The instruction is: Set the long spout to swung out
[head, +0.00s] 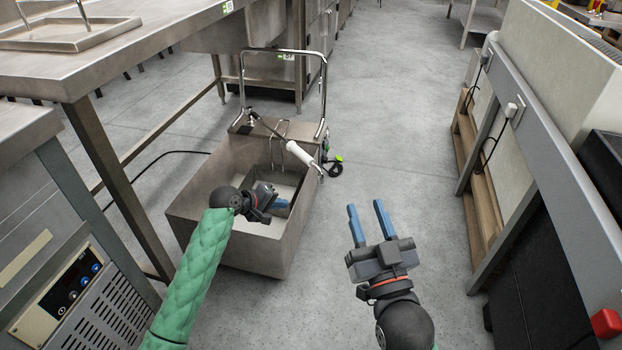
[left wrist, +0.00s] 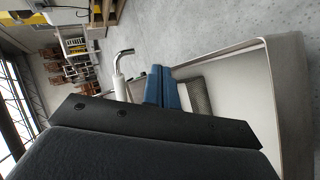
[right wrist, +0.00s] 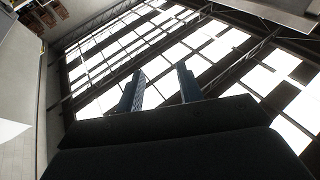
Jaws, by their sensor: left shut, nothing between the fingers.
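The long spout (head: 298,153) is a thin tube with a white sleeve and a bent chrome tip. It runs from the back of a steel sink (head: 222,257) diagonally over the basin toward its right edge. In the left wrist view the white sleeve and chrome tip of the spout (left wrist: 121,65) show just beyond the fingers. My left gripper (head: 280,204) is over the basin, shut and empty, in front of and below the spout, apart from it in the head view. My right gripper (head: 367,219) is open and empty, right of the sink over the floor.
A tall chrome frame (head: 325,75) rises behind the sink. A steel table (head: 105,60) stands at left, and a control panel (head: 65,290) is at lower left. A long counter (head: 545,150) lines the right. Floor (head: 400,130) between is clear.

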